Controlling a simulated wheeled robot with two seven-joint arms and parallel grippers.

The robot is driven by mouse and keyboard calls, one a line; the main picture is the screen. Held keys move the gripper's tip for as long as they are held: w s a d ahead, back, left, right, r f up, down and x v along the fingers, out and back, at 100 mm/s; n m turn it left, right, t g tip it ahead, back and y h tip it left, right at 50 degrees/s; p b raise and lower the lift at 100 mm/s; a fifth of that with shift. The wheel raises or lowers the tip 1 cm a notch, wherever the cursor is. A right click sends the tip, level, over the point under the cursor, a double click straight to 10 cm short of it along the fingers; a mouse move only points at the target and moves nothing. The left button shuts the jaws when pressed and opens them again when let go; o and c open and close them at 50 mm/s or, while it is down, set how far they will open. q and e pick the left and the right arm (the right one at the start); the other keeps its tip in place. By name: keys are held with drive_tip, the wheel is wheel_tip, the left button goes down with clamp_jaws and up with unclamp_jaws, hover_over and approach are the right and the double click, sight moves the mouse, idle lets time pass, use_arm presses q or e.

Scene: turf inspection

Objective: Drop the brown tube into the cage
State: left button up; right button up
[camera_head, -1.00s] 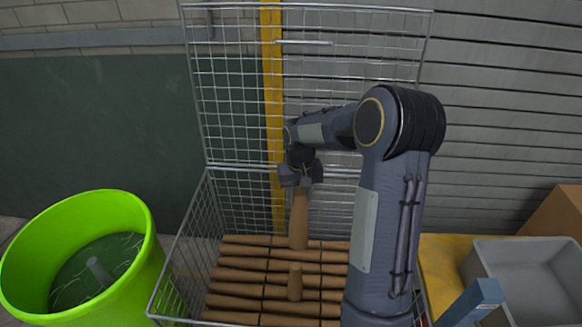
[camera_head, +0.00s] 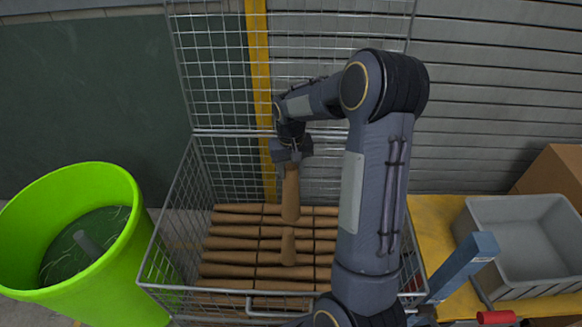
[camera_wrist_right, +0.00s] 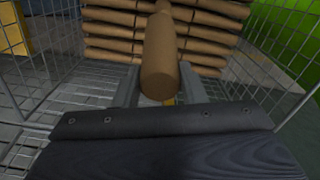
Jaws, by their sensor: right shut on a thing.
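My right gripper (camera_head: 291,156) is shut on the upper end of a brown tube (camera_head: 290,196), which hangs nearly upright inside the wire cage (camera_head: 162,238). In the right wrist view, the held tube (camera_wrist_right: 159,70) sits between the gripper's two fingers (camera_wrist_right: 160,92). Behind it in the head view lie rows of similar brown tubes (camera_head: 232,243), stacked in the cage. A short upright-looking brown piece (camera_head: 288,246) shows just below the held tube's lower end; I cannot tell whether it is separate. My left gripper is out of view.
A lime-green bin (camera_head: 120,270) stands left of the cage. On the right are a yellow surface (camera_head: 428,212), a grey crate (camera_head: 530,285), a cardboard box (camera_head: 558,172) and a blue-grey post (camera_head: 462,268). The cage's tall wire back panel (camera_head: 340,30) rises behind my gripper.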

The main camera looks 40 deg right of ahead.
drive_tip(key=o, duration=1.3)
drive_tip(key=shift+r, duration=0.1)
wheel_tip(320, 180, up, 8)
drive_tip(key=shift+f+b, duration=0.15)
drive_tip(key=shift+b, duration=0.25)
